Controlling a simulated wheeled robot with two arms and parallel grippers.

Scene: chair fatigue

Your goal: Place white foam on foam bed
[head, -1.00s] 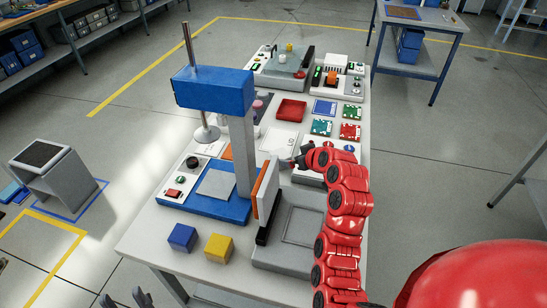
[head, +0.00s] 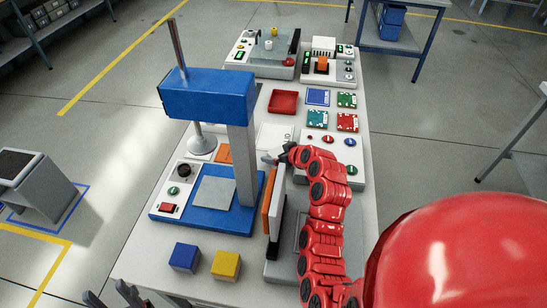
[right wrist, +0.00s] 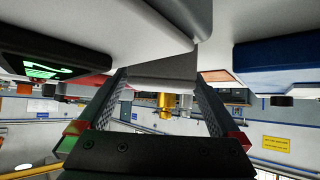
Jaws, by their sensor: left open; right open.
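A grey square pad (head: 214,192), perhaps the foam bed, lies on the blue base of a press with a blue head (head: 208,95) and a hanging round plunger. A blue cube (head: 184,257) and a yellow cube (head: 226,265) sit in front of it. I cannot make out a white foam cube for sure. My right gripper (head: 272,159) is open at the far end of an upright orange and white panel. In the right wrist view its open fingers (right wrist: 165,98) have a grey shape beyond them. My left gripper (head: 120,296) is open at the lower left edge, away from the cubes.
The upright orange-white panel (head: 277,215) stands right of the press, close to my right arm. Red tray (head: 284,102), circuit boards (head: 347,121) and button boxes fill the table behind. The table's front left corner (head: 145,255) is bare.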

